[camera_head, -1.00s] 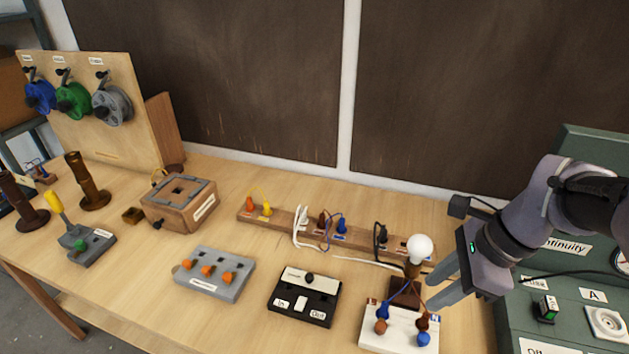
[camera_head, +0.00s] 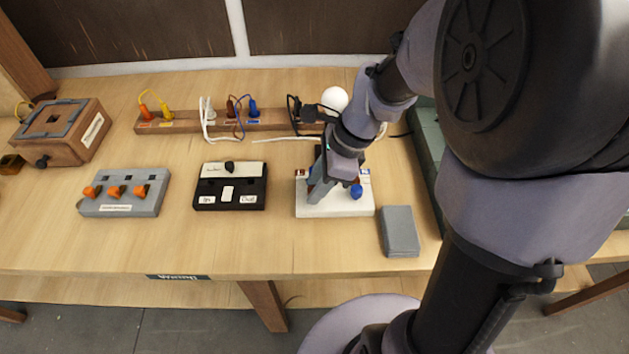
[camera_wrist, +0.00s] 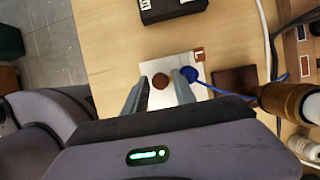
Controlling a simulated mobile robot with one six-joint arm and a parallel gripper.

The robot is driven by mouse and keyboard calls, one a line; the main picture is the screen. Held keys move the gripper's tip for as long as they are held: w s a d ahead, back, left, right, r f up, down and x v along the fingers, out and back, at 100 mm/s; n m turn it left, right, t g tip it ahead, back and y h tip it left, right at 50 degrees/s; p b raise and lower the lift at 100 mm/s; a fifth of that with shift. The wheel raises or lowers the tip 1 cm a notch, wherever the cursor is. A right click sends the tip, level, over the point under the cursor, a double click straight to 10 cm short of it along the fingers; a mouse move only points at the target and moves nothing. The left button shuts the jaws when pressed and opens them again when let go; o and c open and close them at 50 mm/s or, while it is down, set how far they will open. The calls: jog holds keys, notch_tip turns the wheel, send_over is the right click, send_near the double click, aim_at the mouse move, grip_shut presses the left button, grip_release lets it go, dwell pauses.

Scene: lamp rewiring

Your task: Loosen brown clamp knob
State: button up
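The white clamp block (camera_head: 335,210) sits on the bench right of the middle. Its brown clamp knob (camera_wrist: 160,81) shows in the wrist view; in the head view my arm and fingers hide it. The blue knob (camera_wrist: 189,74) stands beside it and also shows in the head view (camera_head: 356,190). My gripper (camera_wrist: 160,76) is open, pointing down over the block, with one finger on each side of the brown knob. The fingers appear apart from the knob, and the right finger is close to the blue knob. It also shows in the head view (camera_head: 318,191).
The lamp bulb (camera_head: 334,99) stands behind the block, near my wrist. A black switch box (camera_head: 230,187) lies to the left, and a grey box with orange levers (camera_head: 125,193) farther left. A grey pad (camera_head: 399,231) lies right of the block. Wires run along the wooden plug rail (camera_head: 185,124).

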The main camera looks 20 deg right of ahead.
grip_shut()
